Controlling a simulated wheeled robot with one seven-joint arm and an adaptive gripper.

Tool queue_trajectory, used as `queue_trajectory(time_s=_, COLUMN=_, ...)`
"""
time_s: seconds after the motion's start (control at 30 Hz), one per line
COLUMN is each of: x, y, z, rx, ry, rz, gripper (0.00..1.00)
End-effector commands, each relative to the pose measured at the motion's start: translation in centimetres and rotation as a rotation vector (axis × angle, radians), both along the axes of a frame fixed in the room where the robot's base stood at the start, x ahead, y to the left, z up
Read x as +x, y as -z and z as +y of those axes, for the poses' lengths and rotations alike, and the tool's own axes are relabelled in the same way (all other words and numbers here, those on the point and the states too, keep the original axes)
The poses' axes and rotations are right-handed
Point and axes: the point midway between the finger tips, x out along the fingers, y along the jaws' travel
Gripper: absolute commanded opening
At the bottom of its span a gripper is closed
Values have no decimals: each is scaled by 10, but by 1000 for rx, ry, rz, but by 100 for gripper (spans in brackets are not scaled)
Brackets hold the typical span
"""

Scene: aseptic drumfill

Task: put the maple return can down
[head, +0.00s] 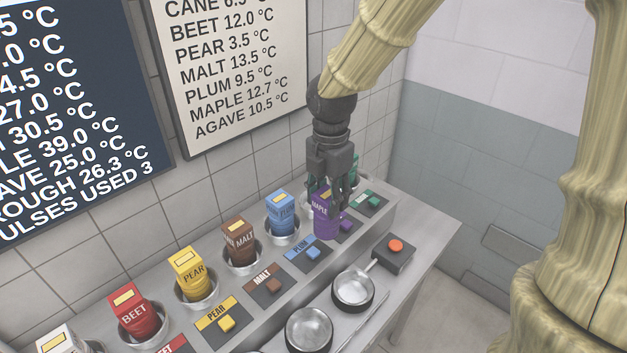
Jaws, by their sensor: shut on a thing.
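The maple return can (325,222) is purple with a "MAPLE" label and a yellow patch at its top. It shows in the head view right of the blue plum can. My gripper (331,197) points down from above and is shut on the maple can. The can looks upright, over the stepped counter between the plum can and the green can. It hides part of the purple maple button (346,225) and its plate. I cannot tell whether its bottom touches a surface. A holder rim behind it is mostly hidden.
Cans stand in round metal holders along the counter: plum (281,216), malt (239,243), pear (190,274), beet (134,315). A green can is partly hidden behind my gripper. Coloured buttons, two metal pans (353,287) (309,329) and a red-orange button box (393,252) sit in front.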

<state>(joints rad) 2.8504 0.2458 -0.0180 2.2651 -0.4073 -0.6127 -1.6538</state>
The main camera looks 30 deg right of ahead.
Motion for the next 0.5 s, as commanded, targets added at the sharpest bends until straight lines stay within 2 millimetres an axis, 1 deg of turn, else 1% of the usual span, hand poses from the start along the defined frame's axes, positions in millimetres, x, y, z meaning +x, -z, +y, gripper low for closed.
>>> queue_trajectory(time_s=0.03, x=9, y=-2, z=-3, rx=0, ry=1, rz=1, gripper=0)
queue_trajectory(time_s=0.1, x=21, y=-1, z=-6, rx=0, ry=0, rz=1, gripper=0)
queue_trajectory(time_s=0.5, x=87, y=5, z=-25, rx=0, ry=-2, rz=0, gripper=0)
